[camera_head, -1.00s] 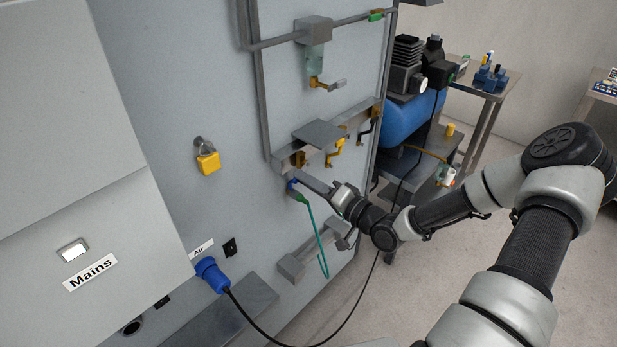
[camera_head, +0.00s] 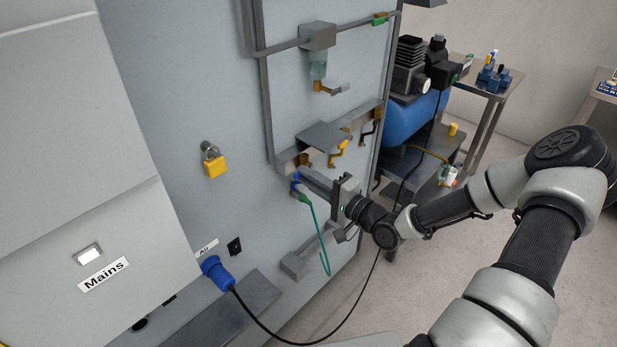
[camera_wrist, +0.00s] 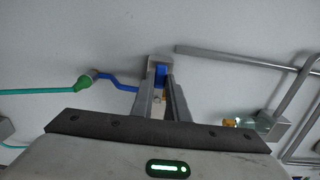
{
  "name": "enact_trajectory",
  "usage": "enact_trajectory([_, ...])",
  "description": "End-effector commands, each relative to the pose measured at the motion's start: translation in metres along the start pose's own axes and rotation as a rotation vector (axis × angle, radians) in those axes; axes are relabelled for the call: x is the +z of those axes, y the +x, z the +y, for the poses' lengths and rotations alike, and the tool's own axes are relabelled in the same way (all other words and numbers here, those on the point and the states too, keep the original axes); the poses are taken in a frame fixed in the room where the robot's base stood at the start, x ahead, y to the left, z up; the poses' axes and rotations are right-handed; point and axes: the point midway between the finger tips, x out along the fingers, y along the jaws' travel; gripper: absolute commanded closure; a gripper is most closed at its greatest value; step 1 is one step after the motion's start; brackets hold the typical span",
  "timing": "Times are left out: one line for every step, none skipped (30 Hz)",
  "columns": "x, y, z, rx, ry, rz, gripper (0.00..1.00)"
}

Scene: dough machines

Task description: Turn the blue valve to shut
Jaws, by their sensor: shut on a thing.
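The blue valve (camera_head: 295,187) is low on the grey panel, partly hidden by my gripper in the head view. In the wrist view its blue handle (camera_wrist: 162,73) sits between my fingertips. My gripper (camera_head: 304,181) is shut on it, and the fingertips also show in the wrist view (camera_wrist: 158,88). A blue bent piece (camera_wrist: 121,84) lies beside the fingers and leads to a green fitting (camera_wrist: 84,82) with a green hose. I cannot tell the valve's exact angle.
Yellow valve handles (camera_head: 333,159) are just above my gripper on the same panel. A grey bracket (camera_head: 294,266) sticks out below. The green hose (camera_head: 319,240) hangs near my wrist. A black cable (camera_head: 316,340) runs from the blue plug (camera_head: 214,272) past my arm.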

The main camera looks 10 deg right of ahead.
Motion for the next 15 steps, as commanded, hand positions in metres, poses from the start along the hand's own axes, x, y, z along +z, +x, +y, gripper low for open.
enact_trajectory([0.0001, -0.0002, 0.0001, 0.0, 0.005, 0.001, 1.0])
enact_trajectory([0.0001, -0.0002, 0.0001, 0.0, 0.006, 0.001, 1.0])
enact_trajectory([0.0001, -0.0002, 0.0001, 0.0, 0.006, 0.001, 1.0])
enact_trajectory([0.0, -0.0002, 0.0001, 0.0, 0.006, 0.001, 1.0])
enact_trajectory([0.0, -0.0002, 0.0001, 0.0, 0.006, 0.001, 1.0])
enact_trajectory([0.0, -0.0002, 0.0, 0.0, 0.006, 0.001, 1.0])
enact_trajectory([0.0, -0.0002, 0.0, 0.0, 0.006, 0.001, 1.0])
enact_trajectory([0.0, -0.0001, -0.0001, 0.0, 0.006, 0.001, 1.0])
enact_trajectory([0.0, -0.0001, -0.0001, -0.001, 0.006, 0.001, 1.0])
enact_trajectory([0.0, -0.0001, -0.0001, -0.001, 0.006, 0.001, 1.0])
enact_trajectory([0.0, -0.0001, -0.0001, -0.001, 0.006, 0.001, 0.82])
enact_trajectory([-0.0001, -0.0001, -0.0002, -0.001, 0.005, 0.001, 0.76])
enact_trajectory([-0.0001, -0.0001, -0.0002, -0.001, 0.005, 0.001, 0.71])
enact_trajectory([-0.0001, -0.0001, -0.0002, -0.001, 0.005, 0.001, 0.67])
enact_trajectory([-0.0001, -0.0001, -0.0003, -0.001, 0.005, 0.001, 0.67])
